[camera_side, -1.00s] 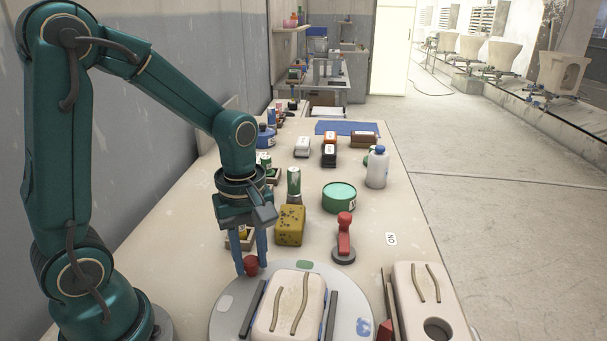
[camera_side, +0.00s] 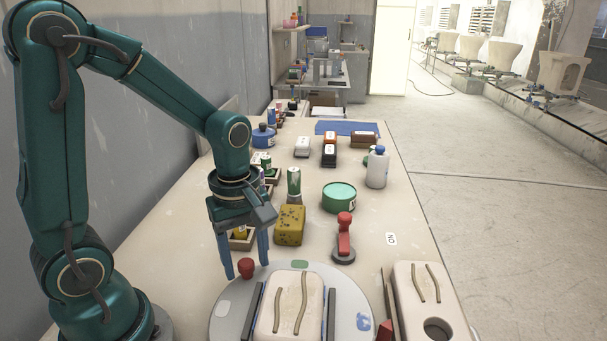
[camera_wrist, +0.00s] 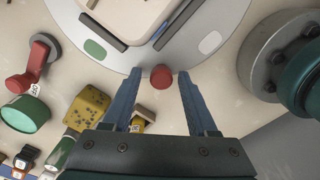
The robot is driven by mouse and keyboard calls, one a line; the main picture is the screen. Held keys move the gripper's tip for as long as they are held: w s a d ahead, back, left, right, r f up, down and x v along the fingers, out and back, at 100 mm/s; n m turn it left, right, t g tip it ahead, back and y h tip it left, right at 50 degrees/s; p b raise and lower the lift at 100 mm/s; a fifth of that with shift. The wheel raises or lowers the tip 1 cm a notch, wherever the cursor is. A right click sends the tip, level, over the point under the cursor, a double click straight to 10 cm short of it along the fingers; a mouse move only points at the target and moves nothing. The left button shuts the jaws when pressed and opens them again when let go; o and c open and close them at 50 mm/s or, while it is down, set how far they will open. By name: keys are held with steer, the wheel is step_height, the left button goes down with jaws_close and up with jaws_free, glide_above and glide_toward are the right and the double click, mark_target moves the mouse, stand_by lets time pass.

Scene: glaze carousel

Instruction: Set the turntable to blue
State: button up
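The turntable (camera_side: 231,325) is a round grey disc at the front of the bench, with a pale slab carrying two wavy strips on top. Its rim carries a blue patch (camera_side: 363,327) at right, a green patch (camera_side: 300,264) at the back and a pale grey patch (camera_side: 223,306) at left. A red knob (camera_side: 246,268) stands at its back-left edge and also shows in the wrist view (camera_wrist: 161,79). My gripper (camera_side: 247,270) is open, one finger on each side of the knob, with gaps on both sides in the wrist view (camera_wrist: 159,72).
A red lever (camera_side: 344,238) stands behind the turntable, with an ON label (camera_side: 391,238) to its right. A yellow sponge-like block (camera_side: 290,225) and a green tin (camera_side: 339,197) stand farther back. A pale box with a hole (camera_side: 430,290) is close at right.

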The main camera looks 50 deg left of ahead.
stand_by(0.3)
steer(key=shift+r, duration=2.55)
steer(key=shift+d+r, duration=0.1)
steer(key=shift+r, duration=0.15)
steer(key=s+d+r+m+t, duration=0.3)
steer(key=s+r+m+t, duration=0.1)
steer(key=m, duration=1.2)
steer(key=shift+s+d+t, duration=0.25)
steer(key=shift+s+t, duration=0.2)
steer(key=shift+t, duration=0.35)
